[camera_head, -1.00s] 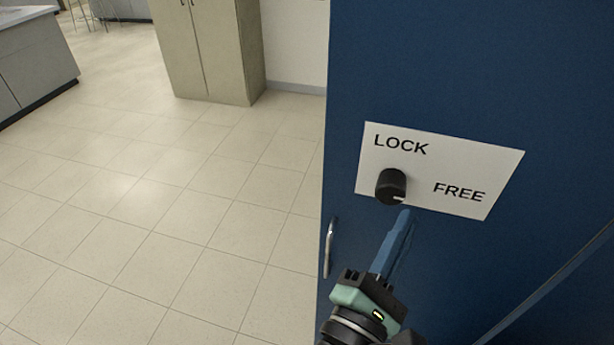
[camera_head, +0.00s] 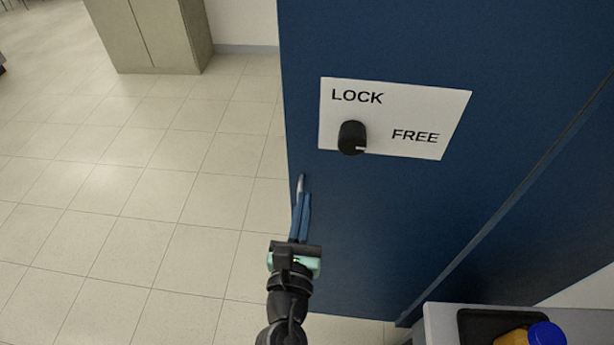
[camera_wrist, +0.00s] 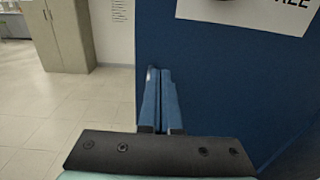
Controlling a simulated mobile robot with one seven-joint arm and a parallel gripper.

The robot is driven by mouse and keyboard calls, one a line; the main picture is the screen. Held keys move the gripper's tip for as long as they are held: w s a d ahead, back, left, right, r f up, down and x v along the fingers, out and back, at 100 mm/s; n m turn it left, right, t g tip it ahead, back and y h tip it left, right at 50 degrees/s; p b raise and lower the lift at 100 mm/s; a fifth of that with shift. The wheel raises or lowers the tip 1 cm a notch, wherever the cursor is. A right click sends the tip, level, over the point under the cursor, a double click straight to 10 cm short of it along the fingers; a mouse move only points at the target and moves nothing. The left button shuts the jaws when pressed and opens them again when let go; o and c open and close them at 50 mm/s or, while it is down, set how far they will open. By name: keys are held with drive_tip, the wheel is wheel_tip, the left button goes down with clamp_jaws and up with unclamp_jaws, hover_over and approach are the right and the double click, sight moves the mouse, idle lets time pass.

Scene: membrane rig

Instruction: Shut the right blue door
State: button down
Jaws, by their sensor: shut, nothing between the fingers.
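The blue door (camera_head: 400,215) fills the middle of the head view, its left edge against open floor. It carries a white plate (camera_head: 410,100) marked LOCK and FREE, with a black knob (camera_head: 351,138) whose white mark points right, below FREE. A slim silver handle (camera_head: 300,184) is at the door's left edge, partly hidden by my fingers. My gripper (camera_head: 304,200) is shut and empty, its blue fingers overlapping the lower handle. In the wrist view the fingertips (camera_wrist: 160,74) lie over the door's left edge; I cannot tell whether they touch it.
A bench (camera_head: 436,322) with a dark tray holding a yellow item with a blue cap stands at lower right. A beige cabinet (camera_head: 150,35) stands at the back left. Tiled floor (camera_head: 150,200) left of the door is clear.

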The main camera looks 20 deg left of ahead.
sight(309, 171)
drive_tip(key=shift+x, duration=2.65)
